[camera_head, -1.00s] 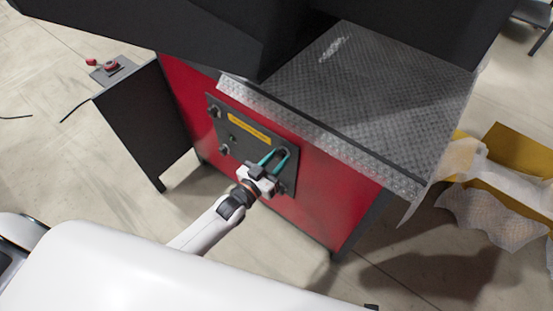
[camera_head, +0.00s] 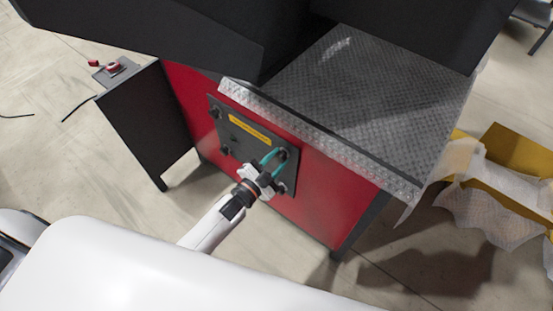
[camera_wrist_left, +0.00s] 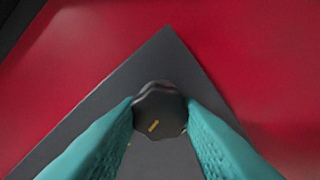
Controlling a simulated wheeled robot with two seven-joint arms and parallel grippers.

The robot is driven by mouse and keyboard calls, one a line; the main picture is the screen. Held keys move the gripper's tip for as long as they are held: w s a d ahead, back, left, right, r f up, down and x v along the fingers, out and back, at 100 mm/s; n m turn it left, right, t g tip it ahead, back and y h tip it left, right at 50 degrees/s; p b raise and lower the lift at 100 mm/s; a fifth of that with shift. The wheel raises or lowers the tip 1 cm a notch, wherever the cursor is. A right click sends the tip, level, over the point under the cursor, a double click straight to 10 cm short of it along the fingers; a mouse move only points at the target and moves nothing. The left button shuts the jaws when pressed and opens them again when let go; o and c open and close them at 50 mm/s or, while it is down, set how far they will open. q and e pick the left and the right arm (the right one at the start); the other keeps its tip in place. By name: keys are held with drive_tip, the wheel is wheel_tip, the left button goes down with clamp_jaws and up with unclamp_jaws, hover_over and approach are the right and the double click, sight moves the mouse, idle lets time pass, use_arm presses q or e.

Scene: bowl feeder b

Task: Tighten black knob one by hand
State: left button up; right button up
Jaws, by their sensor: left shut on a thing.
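The black knob (camera_wrist_left: 158,110) sits near a corner of the dark grey panel (camera_head: 238,142) on the red machine front. In the left wrist view it is a scalloped dark knob with a short yellow mark on its face. My left gripper (camera_head: 276,157) has teal fingers that are shut on this knob, one on each side; they also show in the left wrist view (camera_wrist_left: 160,118). In the head view the fingers partly hide the knob. Other dark knobs (camera_head: 225,151) sit on the panel's left side. My right gripper is not in view.
A yellow label (camera_head: 250,129) runs along the panel's upper part. A metal tread-plate ledge (camera_head: 310,140) juts out above the panel. A black side cabinet (camera_head: 145,125) stands left; a yellow box with wrapping (camera_head: 520,150) lies right.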

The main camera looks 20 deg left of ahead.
use_arm(q)
drive_tip(key=m, duration=0.3)
drive_tip(key=shift+m, duration=1.3)
drive_tip(key=shift+m+b, duration=0.35)
drive_tip(key=shift+m, duration=0.25)
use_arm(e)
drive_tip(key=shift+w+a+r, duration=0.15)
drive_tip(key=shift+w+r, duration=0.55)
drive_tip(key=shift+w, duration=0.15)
use_arm(q)
drive_tip(key=o, duration=1)
drive_tip(key=shift+s, duration=0.1)
